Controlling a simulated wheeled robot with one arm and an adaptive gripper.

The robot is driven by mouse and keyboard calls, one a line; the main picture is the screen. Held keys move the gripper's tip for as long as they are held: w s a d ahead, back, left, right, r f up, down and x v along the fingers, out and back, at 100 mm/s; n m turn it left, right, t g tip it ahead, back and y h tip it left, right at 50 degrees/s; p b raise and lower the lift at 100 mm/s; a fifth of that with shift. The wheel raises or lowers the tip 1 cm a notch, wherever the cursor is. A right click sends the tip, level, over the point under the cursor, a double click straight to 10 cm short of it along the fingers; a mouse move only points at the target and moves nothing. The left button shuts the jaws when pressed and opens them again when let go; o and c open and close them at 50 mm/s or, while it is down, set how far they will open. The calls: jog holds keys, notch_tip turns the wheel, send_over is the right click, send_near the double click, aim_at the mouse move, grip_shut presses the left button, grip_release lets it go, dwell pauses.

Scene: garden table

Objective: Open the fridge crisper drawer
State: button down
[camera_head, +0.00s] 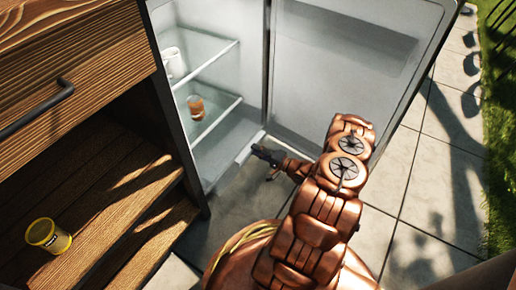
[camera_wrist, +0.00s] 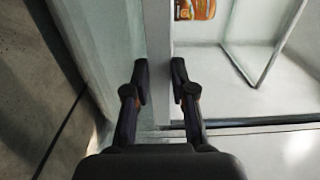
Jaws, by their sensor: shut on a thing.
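The fridge (camera_head: 225,60) stands with its door (camera_head: 345,75) swung open to the right. Low in its opening, the crisper drawer (camera_head: 248,150) shows as a pale front edge. My gripper (camera_head: 262,154) is at this edge, at the end of my copper arm. In the wrist view, my gripper's dark fingers (camera_wrist: 160,82) straddle the pale upright panel of the drawer front (camera_wrist: 158,50), one on each side, and are shut on it. How far the drawer stands out is hard to tell.
Glass shelves (camera_head: 215,118) above hold an amber jar (camera_head: 196,107) and a white container (camera_head: 173,61). Paving (camera_head: 410,190) lies right of my arm.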

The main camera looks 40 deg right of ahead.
jog(key=shift+s+a+f, duration=0.1)
jog(key=shift+f, duration=0.25)
jog(key=c, duration=1.2)
grip_release()
jog(key=shift+o, duration=0.8)
jog(key=shift+r, duration=0.15)
jog(key=v, duration=1.2)
